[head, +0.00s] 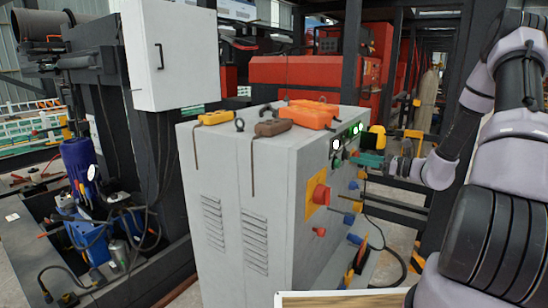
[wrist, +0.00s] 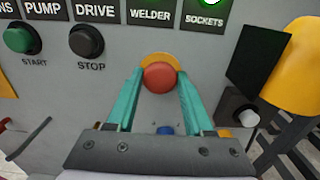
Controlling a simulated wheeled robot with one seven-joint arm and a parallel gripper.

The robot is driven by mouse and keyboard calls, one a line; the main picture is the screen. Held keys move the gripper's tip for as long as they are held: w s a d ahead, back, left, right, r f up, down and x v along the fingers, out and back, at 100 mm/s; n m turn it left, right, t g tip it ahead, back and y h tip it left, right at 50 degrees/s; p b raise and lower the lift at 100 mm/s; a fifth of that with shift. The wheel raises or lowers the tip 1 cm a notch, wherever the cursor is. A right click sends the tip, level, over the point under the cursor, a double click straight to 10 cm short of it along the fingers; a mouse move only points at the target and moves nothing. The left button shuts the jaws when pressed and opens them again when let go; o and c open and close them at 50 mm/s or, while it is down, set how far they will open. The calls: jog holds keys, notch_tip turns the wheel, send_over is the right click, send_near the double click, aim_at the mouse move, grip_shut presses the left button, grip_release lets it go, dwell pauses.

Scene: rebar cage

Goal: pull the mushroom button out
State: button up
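The mushroom button (wrist: 159,76) is a round red head in front of a yellow ring, on the grey panel below the WELDER and SOCKETS labels in the wrist view. My gripper (wrist: 160,74) has two teal fingers pointing at the panel, one tip close to each side of the red head. The fingers look open, with thin gaps beside the head; whether either touches it is hard to tell. In the head view my gripper (head: 366,158) is at the panel's upper part, and the mushroom button cannot be made out there.
A green START button (wrist: 20,39) and a black STOP button (wrist: 86,41) sit left of the mushroom button. A yellow part (wrist: 294,65) juts out at right.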

grip_shut()
jog(key=shift+s+d, duration=0.1)
jog(key=shift+d, duration=0.05)
jog(key=shift+s+d, duration=0.2)
jog(key=shift+d, duration=0.15)
jog(key=o, duration=0.6)
grip_release()
jog(key=shift+v, duration=3.9)
jog(key=shift+s, duration=0.1)
